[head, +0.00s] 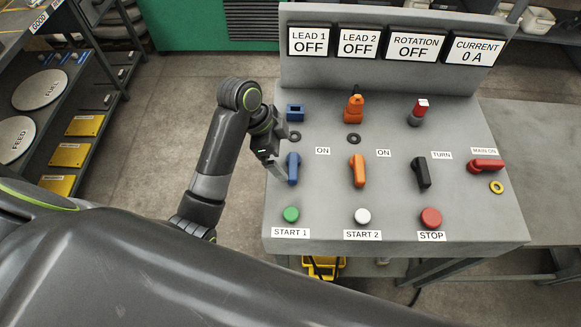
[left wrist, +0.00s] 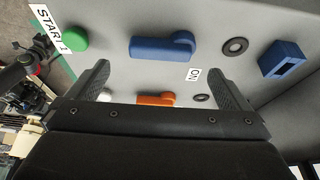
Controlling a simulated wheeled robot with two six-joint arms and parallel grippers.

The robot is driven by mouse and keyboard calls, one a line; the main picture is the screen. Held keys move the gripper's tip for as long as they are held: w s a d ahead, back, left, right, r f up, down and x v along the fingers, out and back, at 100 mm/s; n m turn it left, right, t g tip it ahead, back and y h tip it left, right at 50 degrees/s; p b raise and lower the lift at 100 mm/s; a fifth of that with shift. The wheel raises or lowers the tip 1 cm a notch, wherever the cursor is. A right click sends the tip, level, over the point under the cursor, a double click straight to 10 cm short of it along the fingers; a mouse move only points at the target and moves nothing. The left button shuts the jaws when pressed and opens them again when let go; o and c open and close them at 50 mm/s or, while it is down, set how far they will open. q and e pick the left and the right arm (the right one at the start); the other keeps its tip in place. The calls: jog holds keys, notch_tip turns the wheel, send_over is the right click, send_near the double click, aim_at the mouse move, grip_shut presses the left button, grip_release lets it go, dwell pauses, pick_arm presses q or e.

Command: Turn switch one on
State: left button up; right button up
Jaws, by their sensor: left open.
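Switch one appears to be the blue handle (head: 292,168) above the green START 1 button (head: 290,214) on the grey sloped console (head: 325,185). It stands roughly upright in the head view, with an ON label (head: 322,151) up and to its right. My left gripper (head: 276,166) is just left of the blue handle. In the left wrist view its open fingers (left wrist: 163,72) are spread and empty, with the blue handle (left wrist: 163,47) just beyond the fingertips. I cannot tell whether they touch. The LEAD 1 display (head: 311,42) reads OFF. My right gripper is not in view.
An orange handle (head: 358,171), a black handle (head: 421,173) and a red MAIN ON handle (head: 486,166) stand to the right. A blue socket block (head: 295,111) sits above the blue handle. White START 2 (head: 362,216) and red STOP (head: 431,218) buttons line the front.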

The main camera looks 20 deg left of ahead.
aim_at(293, 165)
pick_arm(q)
jog(key=x, duration=0.4)
jog(key=shift+d+f+p, duration=0.15)
jog(key=shift+p, duration=0.25)
jog(key=shift+w+d+f, duration=0.15)
jog(key=shift+f, duration=0.45)
